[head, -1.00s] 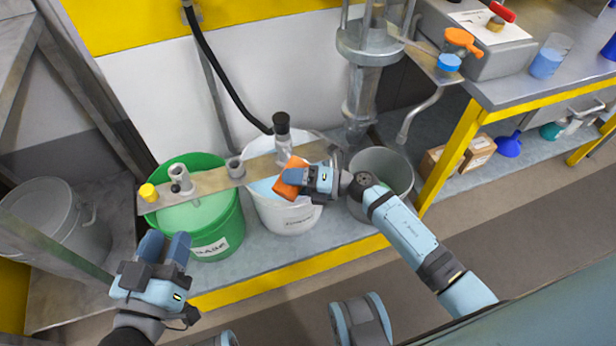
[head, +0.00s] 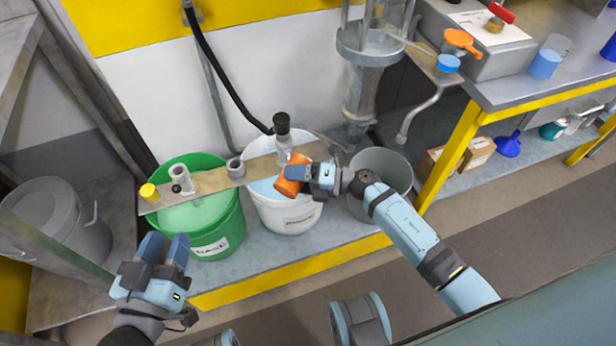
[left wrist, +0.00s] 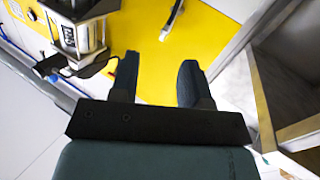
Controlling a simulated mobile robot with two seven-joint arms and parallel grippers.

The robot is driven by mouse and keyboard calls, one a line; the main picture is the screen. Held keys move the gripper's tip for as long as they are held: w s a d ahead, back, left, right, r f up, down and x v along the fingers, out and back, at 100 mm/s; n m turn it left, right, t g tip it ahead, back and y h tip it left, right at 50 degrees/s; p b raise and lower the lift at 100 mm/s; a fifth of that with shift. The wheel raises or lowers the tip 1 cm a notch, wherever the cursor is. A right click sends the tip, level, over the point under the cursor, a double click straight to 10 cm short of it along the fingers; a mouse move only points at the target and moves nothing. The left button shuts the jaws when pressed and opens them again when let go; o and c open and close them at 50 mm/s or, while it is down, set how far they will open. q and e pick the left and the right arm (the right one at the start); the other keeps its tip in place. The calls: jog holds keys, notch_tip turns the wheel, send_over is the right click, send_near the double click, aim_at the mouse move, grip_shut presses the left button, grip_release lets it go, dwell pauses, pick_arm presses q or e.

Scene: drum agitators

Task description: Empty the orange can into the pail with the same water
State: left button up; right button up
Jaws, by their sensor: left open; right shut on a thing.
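The orange can (head: 289,187) is in my right gripper (head: 300,176), which is shut on it. The can is tilted over the front of the white pail (head: 288,221), which holds pale blue water. The green pail (head: 217,241) holds pale green water and stands to its left. A grey metal pail (head: 383,163) stands to the right, and its inside looks empty. Whether liquid is leaving the can is too small to tell. My left gripper (head: 165,250) is open and empty, in front of the green pail. In the left wrist view its two fingers (left wrist: 157,82) are apart with nothing between.
A metal bar (head: 212,181) with a yellow cap and fittings lies across the green and white pails. A bench (head: 510,92) at the right carries a blue-filled beaker (head: 545,64). The pails stand on a low yellow-edged shelf.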

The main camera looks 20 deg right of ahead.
pick_arm(q)
jog(key=shift+s+a+f, duration=0.15)
jog(key=shift+a+f, duration=0.05)
jog(key=shift+f, duration=0.35)
pick_arm(e)
jog(key=shift+w+d+r+m, duration=0.1)
jog(key=shift+r+m, duration=0.1)
jog(key=shift+m, duration=0.1)
pick_arm(q)
jog(key=shift+a+f+g+y+p, duration=0.1)
jog(key=shift+f+g+y+p, duration=0.2)
jog(key=shift+f+g+p, duration=0.15)
pick_arm(e)
jog(key=shift+r, duration=0.15)
pick_arm(q)
jog(key=shift+s+a+f+g+y+p, duration=0.1)
jog(key=shift+a+f+g+y+p, duration=0.2)
jog(key=shift+a+f+p, duration=0.15)
pick_arm(e)
jog(key=shift+w+d+r+m+y, duration=0.15)
jog(key=shift+r+m+y, duration=0.15)
jog(key=shift+m+y, duration=0.35)
